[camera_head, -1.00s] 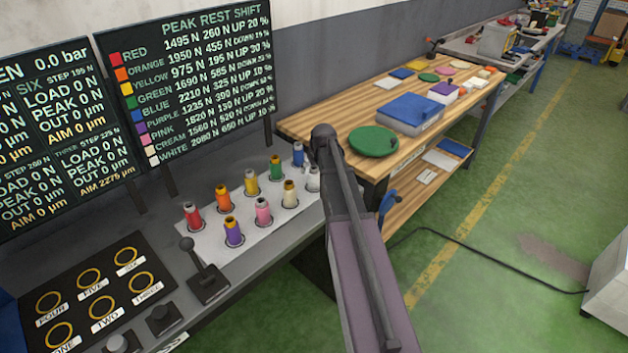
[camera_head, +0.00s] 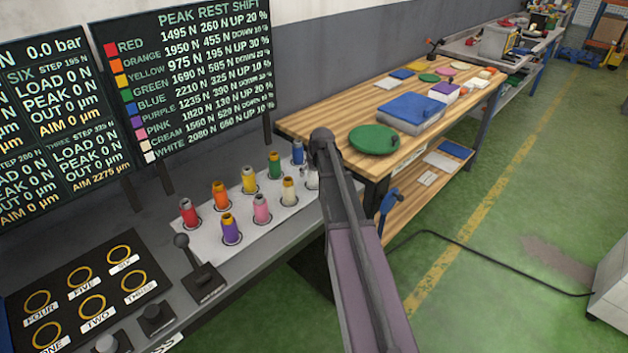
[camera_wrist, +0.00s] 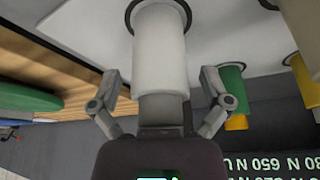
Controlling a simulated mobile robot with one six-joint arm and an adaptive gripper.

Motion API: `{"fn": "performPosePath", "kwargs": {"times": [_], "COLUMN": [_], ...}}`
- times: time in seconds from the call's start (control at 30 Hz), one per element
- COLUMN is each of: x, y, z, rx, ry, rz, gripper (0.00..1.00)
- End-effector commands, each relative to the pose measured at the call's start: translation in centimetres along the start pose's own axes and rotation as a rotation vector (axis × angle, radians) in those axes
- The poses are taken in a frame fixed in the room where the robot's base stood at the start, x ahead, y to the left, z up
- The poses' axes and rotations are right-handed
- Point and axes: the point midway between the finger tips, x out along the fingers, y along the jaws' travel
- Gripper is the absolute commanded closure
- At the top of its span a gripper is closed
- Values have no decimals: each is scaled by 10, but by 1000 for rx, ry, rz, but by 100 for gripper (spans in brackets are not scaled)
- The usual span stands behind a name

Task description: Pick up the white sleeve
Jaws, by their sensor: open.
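The white sleeve (camera_wrist: 160,52) stands upright in a dark ring on the pale plate (camera_wrist: 75,25) in the wrist view. My gripper (camera_wrist: 161,78) is open, with one finger on each side of the sleeve and a visible gap on both sides. In the head view the white sleeve (camera_head: 312,180) is mostly hidden behind my arm, at the right end of the plate. My gripper's fingers are hidden there.
Blue (camera_head: 298,152), green (camera_head: 274,165), cream (camera_head: 289,190) and pink (camera_head: 261,208) sleeves stand close by in rings, with others farther left. A lever (camera_head: 190,262) rises in front of the plate. A wooden bench (camera_head: 310,125) holds a green disc (camera_head: 374,139).

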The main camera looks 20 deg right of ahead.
Motion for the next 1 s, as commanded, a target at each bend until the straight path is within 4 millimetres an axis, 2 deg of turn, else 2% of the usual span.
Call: {"fn": "performPosePath", "kwargs": {"times": [0.67, 0.77, 1.0], "x": [3, 3, 3], "y": [0, 0, 0], "z": [0, 0, 0], "rx": [0, 0, 0], "ry": [0, 0, 0], "rz": [0, 0, 0], "gripper": [2, 29, 100]}}
